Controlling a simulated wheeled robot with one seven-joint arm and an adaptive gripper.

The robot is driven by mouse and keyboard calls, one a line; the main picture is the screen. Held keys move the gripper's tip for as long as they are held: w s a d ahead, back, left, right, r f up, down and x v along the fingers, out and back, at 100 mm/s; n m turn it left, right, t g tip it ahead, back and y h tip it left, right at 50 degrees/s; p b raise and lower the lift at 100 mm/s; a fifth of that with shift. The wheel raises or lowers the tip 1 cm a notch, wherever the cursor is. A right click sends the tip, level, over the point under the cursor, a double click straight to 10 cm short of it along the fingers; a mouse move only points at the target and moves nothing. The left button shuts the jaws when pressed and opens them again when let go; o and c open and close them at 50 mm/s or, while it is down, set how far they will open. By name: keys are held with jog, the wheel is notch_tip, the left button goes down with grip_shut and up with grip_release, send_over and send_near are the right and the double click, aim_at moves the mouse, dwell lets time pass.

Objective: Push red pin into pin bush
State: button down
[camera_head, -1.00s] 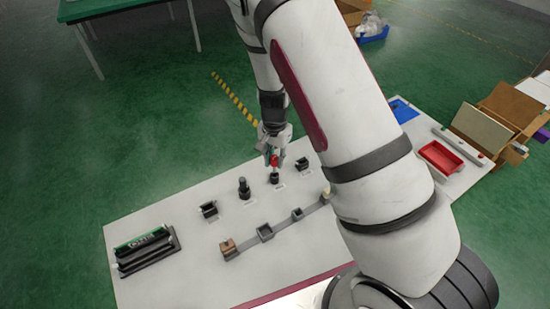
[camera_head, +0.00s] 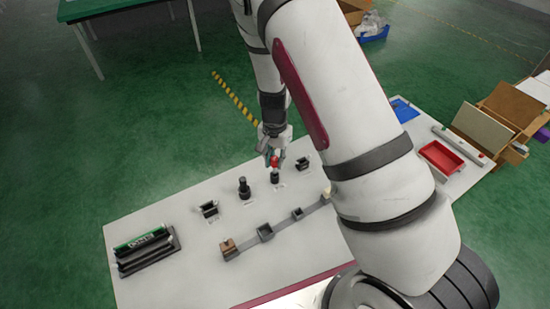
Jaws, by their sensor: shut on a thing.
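The red pin (camera_head: 274,162) is upright between the fingers of my gripper (camera_head: 274,157), which is shut on it. The black pin bush (camera_head: 275,177) stands on the white table directly below the pin. The pin's lower end is at or just above the top of the bush; the view is too small to tell whether it has entered. The gripper comes down from above and behind, and its fingers partly hide the pin.
On the white table (camera_head: 160,212) stand a black knobbed fixture (camera_head: 244,188), black brackets (camera_head: 209,210) and (camera_head: 302,164), and a grey bar with blocks (camera_head: 265,232). A black rack (camera_head: 147,250) is at left. A red tray (camera_head: 441,157) is at right. My arm hides the table's middle right.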

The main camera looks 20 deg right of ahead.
aim_at(275, 173)
jog(key=shift+f+b, duration=0.5)
jog(key=shift+f, duration=1.2)
jog(key=c, duration=1.3)
grip_release()
jog(key=shift+c, duration=0.2)
notch_tip(275, 173, up, 12)
